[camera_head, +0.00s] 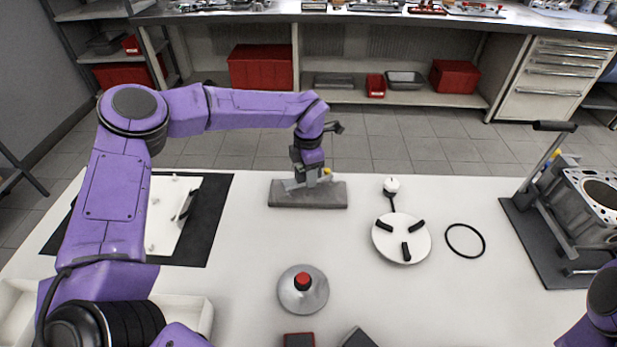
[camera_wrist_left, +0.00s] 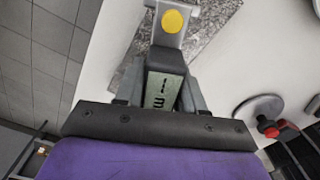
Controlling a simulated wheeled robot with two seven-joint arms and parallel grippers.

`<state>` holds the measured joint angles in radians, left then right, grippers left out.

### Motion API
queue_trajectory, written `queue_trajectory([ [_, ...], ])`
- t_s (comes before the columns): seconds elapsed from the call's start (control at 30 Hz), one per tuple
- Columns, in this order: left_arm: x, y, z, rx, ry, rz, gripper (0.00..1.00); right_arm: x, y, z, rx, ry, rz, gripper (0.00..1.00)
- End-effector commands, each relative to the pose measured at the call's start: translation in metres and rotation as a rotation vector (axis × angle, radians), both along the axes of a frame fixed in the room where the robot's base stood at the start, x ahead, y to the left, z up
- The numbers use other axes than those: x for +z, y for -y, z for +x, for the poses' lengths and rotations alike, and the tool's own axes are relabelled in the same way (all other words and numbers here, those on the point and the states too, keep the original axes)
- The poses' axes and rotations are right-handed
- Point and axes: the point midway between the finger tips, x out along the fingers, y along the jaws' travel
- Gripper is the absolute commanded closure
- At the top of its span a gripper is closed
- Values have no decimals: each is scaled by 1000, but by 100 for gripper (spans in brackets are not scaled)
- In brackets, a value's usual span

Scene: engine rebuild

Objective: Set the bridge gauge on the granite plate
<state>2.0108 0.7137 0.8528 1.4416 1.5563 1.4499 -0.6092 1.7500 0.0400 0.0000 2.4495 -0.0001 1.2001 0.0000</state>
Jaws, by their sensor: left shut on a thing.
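The granite plate (camera_head: 340,200) is a grey speckled slab on the white table, below my left gripper; it also shows in the left wrist view (camera_wrist_left: 217,18). The bridge gauge (camera_head: 288,185) is a grey metal piece with a yellow round spot, which shows clearly in the left wrist view (camera_wrist_left: 173,40). My left gripper (camera_head: 308,177) is shut on the gauge, pointing down over the plate. The gauge's feet appear at the plate's top, but I cannot tell whether they touch. The gripper hides part of the gauge. My right gripper is out of view.
A dark mat with a white board (camera_head: 165,215) lies left. A round disc with a red knob (camera_head: 302,281) stands in front. A white disc with black pads (camera_head: 401,238) and a black ring (camera_head: 465,241) lie right. An engine block (camera_head: 590,200) stands far right.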

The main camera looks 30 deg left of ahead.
Motion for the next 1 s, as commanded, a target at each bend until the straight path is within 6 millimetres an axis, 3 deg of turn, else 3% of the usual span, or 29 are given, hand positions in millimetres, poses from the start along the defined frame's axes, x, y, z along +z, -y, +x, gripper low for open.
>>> queue_trajectory([
  [0.1, -20, 0, -1, 0, -3, 0, 100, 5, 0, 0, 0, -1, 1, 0],
  [0.2, -28, 0, 0, 0, 1, -1, 100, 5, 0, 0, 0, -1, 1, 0],
  [0.53, -33, 1, 0, 0, 1, -1, 100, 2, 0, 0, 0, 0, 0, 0],
  [0.57, -33, 0, -1, 0, 0, 0, 55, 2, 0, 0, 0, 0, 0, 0],
  [0.6, -32, 0, -1, 0, 0, 0, 42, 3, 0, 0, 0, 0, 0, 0],
  [0.63, -32, 0, -1, 0, 0, 0, 36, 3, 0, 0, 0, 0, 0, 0],
  [1.0, -23, 0, 0, 1, 3, 0, 36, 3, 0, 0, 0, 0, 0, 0],
])
